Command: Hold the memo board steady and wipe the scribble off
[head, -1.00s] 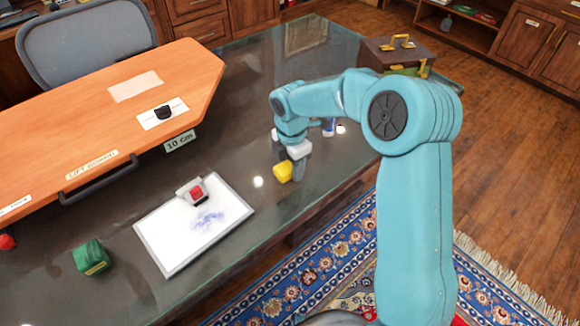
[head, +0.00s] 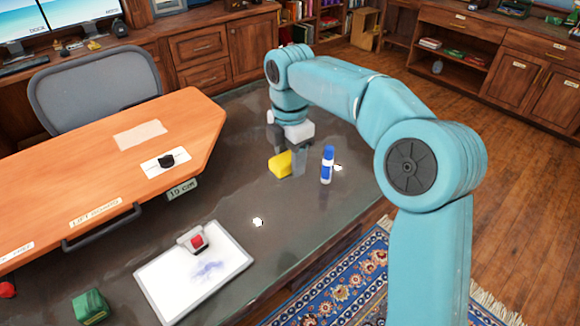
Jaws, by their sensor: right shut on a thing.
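The white memo board (head: 168,289) with a grey rim lies on the dark desk at the lower left. A faint blue scribble (head: 209,270) is on its right part. A grey piece with a red top (head: 195,240) sits at the board's far edge. My right gripper (head: 291,162) is shut on a yellow block (head: 280,164), well beyond the board. Whether the block touches the desk, I cannot tell. My left gripper is out of view.
A blue and white bottle (head: 327,165) stands just right of my right gripper. An orange raised board (head: 75,180) covers the desk's left side. A green block (head: 90,306) lies left of the memo board.

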